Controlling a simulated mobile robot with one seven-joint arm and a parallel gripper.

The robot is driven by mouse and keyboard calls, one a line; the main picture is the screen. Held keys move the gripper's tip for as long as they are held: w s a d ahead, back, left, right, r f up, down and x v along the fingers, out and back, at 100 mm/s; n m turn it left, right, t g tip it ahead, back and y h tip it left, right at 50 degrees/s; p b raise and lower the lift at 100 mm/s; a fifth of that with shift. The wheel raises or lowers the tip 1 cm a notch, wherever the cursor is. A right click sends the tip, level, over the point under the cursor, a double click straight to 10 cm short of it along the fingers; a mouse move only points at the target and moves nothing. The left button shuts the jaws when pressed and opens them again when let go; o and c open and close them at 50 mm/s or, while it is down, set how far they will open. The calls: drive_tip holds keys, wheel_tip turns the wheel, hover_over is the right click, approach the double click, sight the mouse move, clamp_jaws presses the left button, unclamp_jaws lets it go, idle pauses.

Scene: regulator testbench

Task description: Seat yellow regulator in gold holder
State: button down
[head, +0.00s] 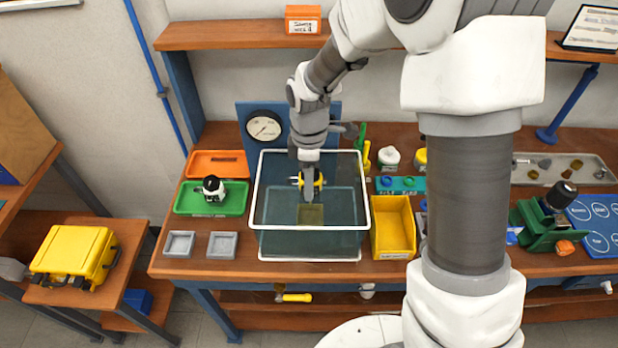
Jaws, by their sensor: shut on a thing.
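My gripper (307,186) is shut on the yellow regulator (318,180), a small round yellow part with dark and metal bits, partly hidden behind the fingers. It is over the clear, white-rimmed tank (254,205), which appears to hold bluish water. The gold holder (311,215), a small square olive-gold block, is inside the tank at its middle, just below my gripper in the picture. The regulator appears apart from the holder; its exact height above it, and whether it is in the water, I cannot tell.
The tank's rim surrounds my gripper. A gauge panel (264,127) stands behind. A green tray (236,201) with a black-and-white regulator (213,187) is left; a yellow bin (393,227) is right. Two grey square holders (222,245) sit front left. A green vise (537,230) stands far right.

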drive_tip(key=shift+f+b, duration=3.1)
drive_tip(key=shift+f, duration=1.3)
idle(3.6)
